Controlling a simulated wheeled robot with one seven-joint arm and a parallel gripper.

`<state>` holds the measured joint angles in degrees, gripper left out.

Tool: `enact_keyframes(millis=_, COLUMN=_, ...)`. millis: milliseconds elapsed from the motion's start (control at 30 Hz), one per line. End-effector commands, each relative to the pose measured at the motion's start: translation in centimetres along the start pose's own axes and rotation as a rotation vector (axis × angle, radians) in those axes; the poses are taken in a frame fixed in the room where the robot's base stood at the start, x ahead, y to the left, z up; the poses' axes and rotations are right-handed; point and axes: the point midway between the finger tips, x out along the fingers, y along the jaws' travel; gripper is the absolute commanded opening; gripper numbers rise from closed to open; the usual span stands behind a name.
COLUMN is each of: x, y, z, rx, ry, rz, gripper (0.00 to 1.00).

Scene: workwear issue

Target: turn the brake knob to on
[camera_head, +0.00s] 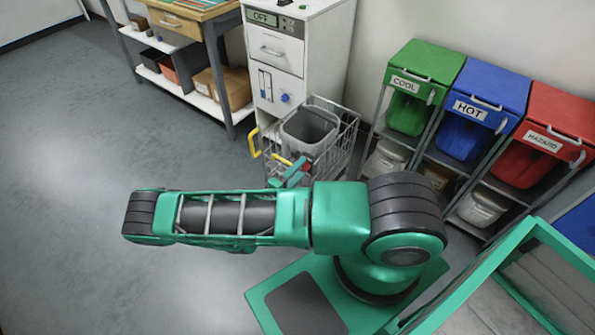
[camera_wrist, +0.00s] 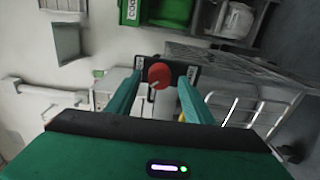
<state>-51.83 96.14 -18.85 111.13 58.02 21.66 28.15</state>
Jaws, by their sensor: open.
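A round red knob (camera_wrist: 159,75) with a pale pointer mark shows in the wrist view, on a dark plate (camera_wrist: 183,67). The knob's on and off marks cannot be read. My gripper (camera_wrist: 159,82) is open, with one teal finger on each side of the knob in the picture. I cannot tell whether the fingertips reach around it or stop short of it; no contact shows.
A grey bin (camera_head: 309,130) sits in the trolley. Behind it stands a white cabinet (camera_head: 325,60) with an OFF display (camera_head: 263,18) and a blue knob (camera_head: 286,98). Green (camera_head: 408,112), blue (camera_head: 462,137) and red (camera_head: 524,162) bins stand right. Floor at left is clear.

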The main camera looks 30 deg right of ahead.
Motion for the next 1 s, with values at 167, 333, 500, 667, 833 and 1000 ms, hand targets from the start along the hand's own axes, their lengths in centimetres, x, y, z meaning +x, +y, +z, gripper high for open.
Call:
enact_keyframes(millis=167, x=-0.6, y=0.0, z=0.1, rx=-0.001, ry=-0.001, rz=0.0, gripper=0.47)
enact_keyframes(millis=333, x=-3.0, y=0.0, z=0.0, rx=0.0, ry=0.001, rz=0.0, gripper=0.47)
enact_keyframes(millis=500, x=-6.3, y=-0.1, z=-0.1, rx=0.001, ry=0.003, rz=-0.001, gripper=0.47)
enact_keyframes(millis=667, x=-8.9, y=-0.1, z=-0.1, rx=-0.001, ry=0.002, rz=-0.001, gripper=0.47)
enact_keyframes(millis=833, x=-10.4, y=-0.1, z=-0.1, rx=0.0, ry=0.001, rz=-0.001, gripper=0.47)
enact_keyframes(millis=1000, x=-10.9, y=-0.1, z=-0.1, rx=0.0, ry=0.0, rz=-0.001, gripper=0.47)
